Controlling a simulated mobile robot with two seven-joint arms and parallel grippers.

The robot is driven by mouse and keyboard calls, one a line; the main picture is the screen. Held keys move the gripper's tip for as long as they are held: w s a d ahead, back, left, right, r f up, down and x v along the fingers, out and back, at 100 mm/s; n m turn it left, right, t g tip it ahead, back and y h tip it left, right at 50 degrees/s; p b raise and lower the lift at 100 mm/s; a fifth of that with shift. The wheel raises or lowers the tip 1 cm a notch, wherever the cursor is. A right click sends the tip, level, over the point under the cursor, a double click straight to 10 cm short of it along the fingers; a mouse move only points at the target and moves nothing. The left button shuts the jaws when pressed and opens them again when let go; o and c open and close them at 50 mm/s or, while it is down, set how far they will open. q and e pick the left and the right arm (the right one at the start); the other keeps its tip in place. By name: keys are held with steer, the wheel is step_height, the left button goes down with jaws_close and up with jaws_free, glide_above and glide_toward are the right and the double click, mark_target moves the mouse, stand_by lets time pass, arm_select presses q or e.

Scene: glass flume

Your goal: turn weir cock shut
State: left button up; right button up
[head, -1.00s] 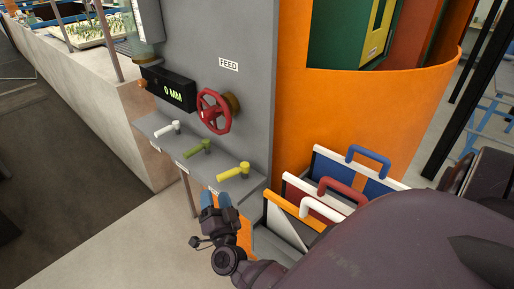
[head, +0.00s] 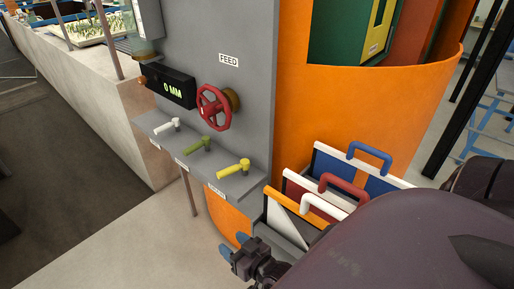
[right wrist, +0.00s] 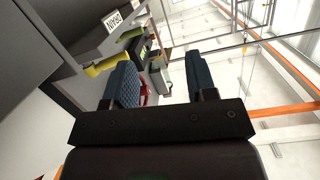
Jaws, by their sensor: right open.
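Three lever cocks stand in a row on a grey ledge: a white cock (head: 168,126), a green cock (head: 196,146) and a yellow cock (head: 234,169). Their labels are too small to read in the head view, so I cannot tell which is the weir cock. My right gripper (head: 233,246) is open and empty, below and in front of the ledge, apart from all the cocks. The right wrist view shows its two blue fingers spread (right wrist: 163,78), with the yellow cock (right wrist: 104,66) partly showing beyond them. My left gripper is not in view.
A red handwheel (head: 213,108) and a display (head: 168,86) reading 0 MM are on the grey panel (head: 245,115) above the ledge. A rack of handled boards (head: 300,215) stands right of the ledge, close to my right arm. The floor at front left is clear.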

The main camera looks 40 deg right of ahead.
steer(key=s+d+f+n+g, duration=0.1)
steer(key=s+d+f+g, duration=0.1)
steer(key=s, duration=0.4)
step_height(320, 180, down, 2)
steer(key=shift+s+f+n+g+h, duration=0.2)
steer(key=shift+s+n+g+h, duration=0.15)
steer(key=shift+g, duration=0.45)
steer(key=shift+c, duration=0.5)
